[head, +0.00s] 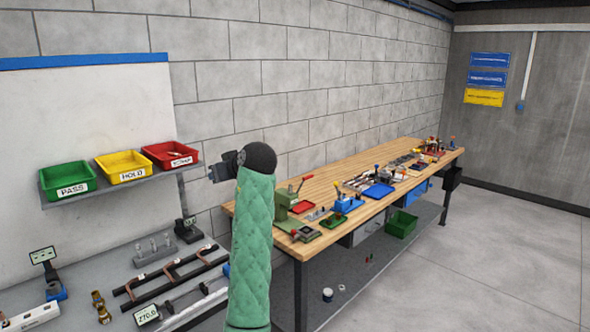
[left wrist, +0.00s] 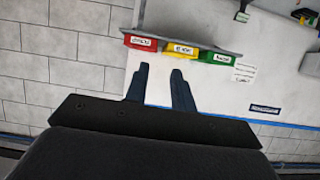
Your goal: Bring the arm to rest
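One arm of mine in a green quilted sleeve rises from the bottom centre of the head view. Its dark gripper (head: 222,168) is partly hidden behind the arm's round black end and points left, in front of the wall. In the left wrist view my left gripper (left wrist: 160,68) has its two dark fingers apart, with nothing between them. Behind the fingers are the white board and the bins. My right gripper is in neither view. Dark tubes with copper-coloured ends (head: 170,275) lie on the grey bench at the lower left.
A shelf holds a green PASS bin (head: 68,181), a yellow HOLD bin (head: 124,167) and a red bin (head: 170,154). A wooden workbench (head: 325,185) with several tools runs along the wall. The floor at right is clear.

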